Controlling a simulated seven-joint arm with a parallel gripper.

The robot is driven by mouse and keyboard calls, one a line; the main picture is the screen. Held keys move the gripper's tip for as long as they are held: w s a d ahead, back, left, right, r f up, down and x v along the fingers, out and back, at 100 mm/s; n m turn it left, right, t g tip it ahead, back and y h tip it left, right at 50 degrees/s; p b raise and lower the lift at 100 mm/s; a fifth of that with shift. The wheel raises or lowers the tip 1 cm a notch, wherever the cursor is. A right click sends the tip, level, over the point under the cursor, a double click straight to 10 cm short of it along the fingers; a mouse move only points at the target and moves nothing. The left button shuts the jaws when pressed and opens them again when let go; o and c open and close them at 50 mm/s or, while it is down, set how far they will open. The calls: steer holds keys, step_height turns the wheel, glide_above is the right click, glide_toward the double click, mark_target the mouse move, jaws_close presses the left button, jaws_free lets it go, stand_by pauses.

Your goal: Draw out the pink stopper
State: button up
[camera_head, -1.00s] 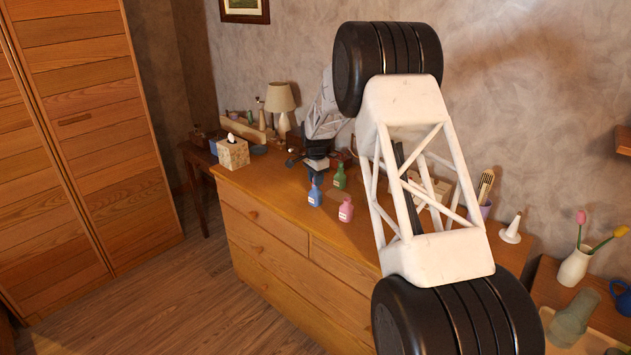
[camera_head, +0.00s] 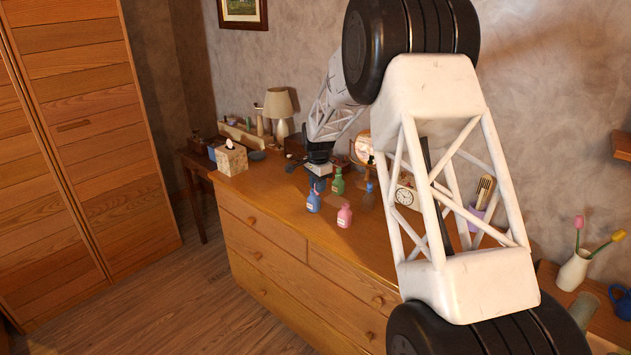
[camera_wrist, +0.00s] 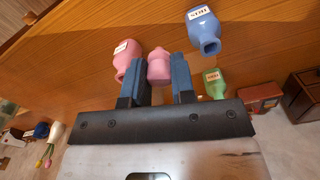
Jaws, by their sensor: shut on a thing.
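My gripper (camera_wrist: 159,80) is shut on the pink stopper (camera_wrist: 159,67), which sits between the two blue-grey fingers in the wrist view. The pink bottle (camera_wrist: 128,56) stands beside the left finger, apart from the stopper, and its mouth looks open. In the head view the pink bottle (camera_head: 345,217) stands on the dresser, with my gripper (camera_head: 318,184) up and left of it, close behind the blue bottle (camera_head: 313,203). The stopper cannot be made out in the head view.
A green bottle (camera_head: 338,186) stands behind the pink one, and another blue item (camera_head: 369,196) stands to its right.

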steer(key=s+d, duration=0.1)
steer(key=s, duration=0.8)
steer(key=shift+r, duration=0.4)
steer(key=shift+w+d, duration=0.1)
